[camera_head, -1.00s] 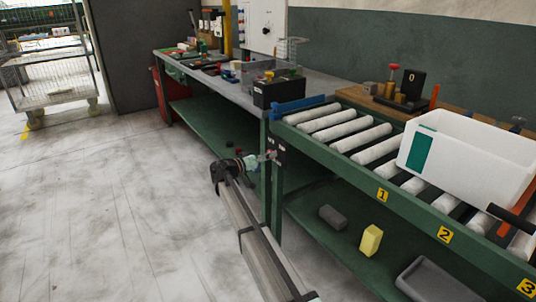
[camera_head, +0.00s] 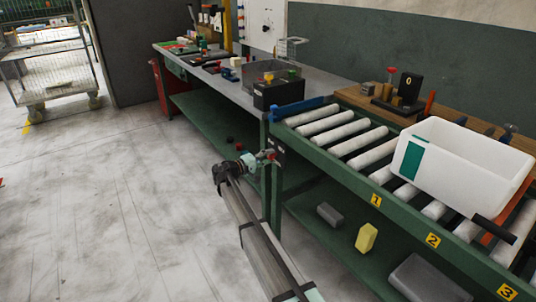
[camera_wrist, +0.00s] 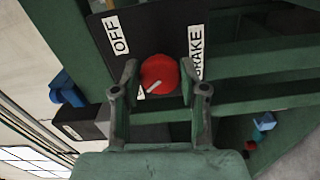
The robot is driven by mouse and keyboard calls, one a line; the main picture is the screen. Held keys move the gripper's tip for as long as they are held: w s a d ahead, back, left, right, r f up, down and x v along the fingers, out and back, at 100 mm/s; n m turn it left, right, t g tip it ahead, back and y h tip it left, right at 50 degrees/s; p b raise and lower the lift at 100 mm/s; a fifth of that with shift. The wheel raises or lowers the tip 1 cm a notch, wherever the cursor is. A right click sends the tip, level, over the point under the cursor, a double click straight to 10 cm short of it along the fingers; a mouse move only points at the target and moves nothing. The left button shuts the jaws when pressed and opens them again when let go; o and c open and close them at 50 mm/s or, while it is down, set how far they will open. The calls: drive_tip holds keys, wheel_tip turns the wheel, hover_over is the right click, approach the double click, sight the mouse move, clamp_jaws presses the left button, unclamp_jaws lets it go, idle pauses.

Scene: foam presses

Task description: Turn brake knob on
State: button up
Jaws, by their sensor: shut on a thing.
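The red brake knob (camera_wrist: 160,72) sits on a black panel (camera_wrist: 82,24) with white labels reading OFF and BRAKE. A white mark on the knob points toward the lower left in the wrist view. My gripper (camera_wrist: 160,78) has one finger on each side of the knob and is shut on it. In the head view, my gripper (camera_head: 262,158) is at the small dark panel (camera_head: 278,146) on the green frame's leg, where the knob is small and partly hidden.
A green roller conveyor (camera_head: 322,143) carries a white bin (camera_head: 465,160) on the right. A dark box (camera_head: 279,95) and blue part (camera_head: 299,107) stand above the panel. The lower shelf holds a grey block (camera_head: 329,215) and yellow block (camera_head: 366,237).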

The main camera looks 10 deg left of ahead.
drive_tip(key=shift+r+n+p, duration=0.1)
drive_tip(key=shift+n+p, duration=0.25)
drive_tip(key=shift+n, duration=0.25)
drive_tip(key=o, duration=1.1)
drive_tip(key=shift+d, duration=0.1)
drive_tip(key=v, duration=1.2)
